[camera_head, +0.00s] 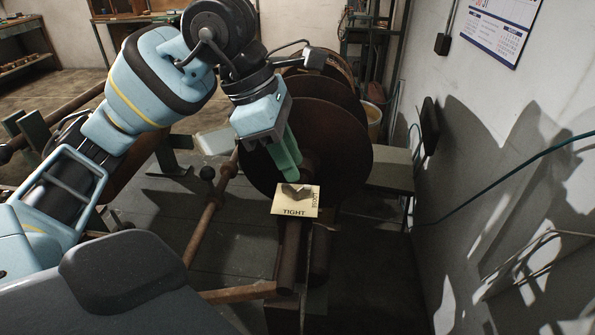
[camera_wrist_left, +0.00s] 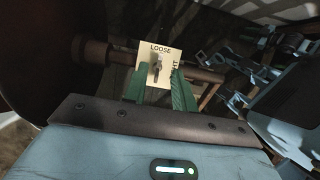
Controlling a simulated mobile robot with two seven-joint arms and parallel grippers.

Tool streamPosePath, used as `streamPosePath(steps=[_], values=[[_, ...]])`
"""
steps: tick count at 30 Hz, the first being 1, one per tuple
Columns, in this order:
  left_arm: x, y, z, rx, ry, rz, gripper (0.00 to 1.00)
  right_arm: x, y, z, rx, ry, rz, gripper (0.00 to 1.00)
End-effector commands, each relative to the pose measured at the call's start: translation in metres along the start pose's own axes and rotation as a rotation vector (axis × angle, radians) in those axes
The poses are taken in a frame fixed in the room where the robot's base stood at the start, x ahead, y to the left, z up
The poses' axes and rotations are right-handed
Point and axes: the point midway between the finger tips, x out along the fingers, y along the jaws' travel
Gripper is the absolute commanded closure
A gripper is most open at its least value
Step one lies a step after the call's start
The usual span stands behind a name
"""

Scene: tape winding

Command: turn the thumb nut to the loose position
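The thumb nut (camera_head: 297,191) is a small grey wing on a cream plate (camera_head: 281,206) marked TIGHT along its bottom edge and LOOSE along its right edge. In the left wrist view the nut (camera_wrist_left: 157,68) stands upright in the picture, its long side running toward LOOSE at the top of the plate (camera_wrist_left: 147,53). My left gripper (camera_head: 291,177) has green fingers reaching down to the plate's far side. In the left wrist view the fingers (camera_wrist_left: 158,82) are apart, one on each side of the nut. Contact with it cannot be told. My right gripper is not in view.
Large rusty brown discs (camera_head: 345,150) stand right behind the plate and the gripper. A rusty bar (camera_head: 210,215) with a dark knob lies to the left. A wall (camera_head: 500,130) with a hanging calendar (camera_head: 498,28) closes the right side. Dark floor shows around the frame.

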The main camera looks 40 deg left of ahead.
Motion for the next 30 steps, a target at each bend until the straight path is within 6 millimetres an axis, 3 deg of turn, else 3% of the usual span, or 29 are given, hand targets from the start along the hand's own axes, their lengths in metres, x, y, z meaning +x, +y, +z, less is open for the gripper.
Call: streamPosePath(steps=[3, 9, 30], values=[[-0.018, 0.001, 0.001, -0.001, -0.002, 0.003, 0.73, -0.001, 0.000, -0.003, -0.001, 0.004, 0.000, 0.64], [-0.031, 0.000, 0.000, 0.000, 0.000, 0.000, 0.73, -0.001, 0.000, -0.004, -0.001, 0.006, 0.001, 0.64], [-0.031, 0.000, 0.000, 0.000, 0.001, -0.001, 0.73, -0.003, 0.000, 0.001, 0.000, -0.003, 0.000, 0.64]])
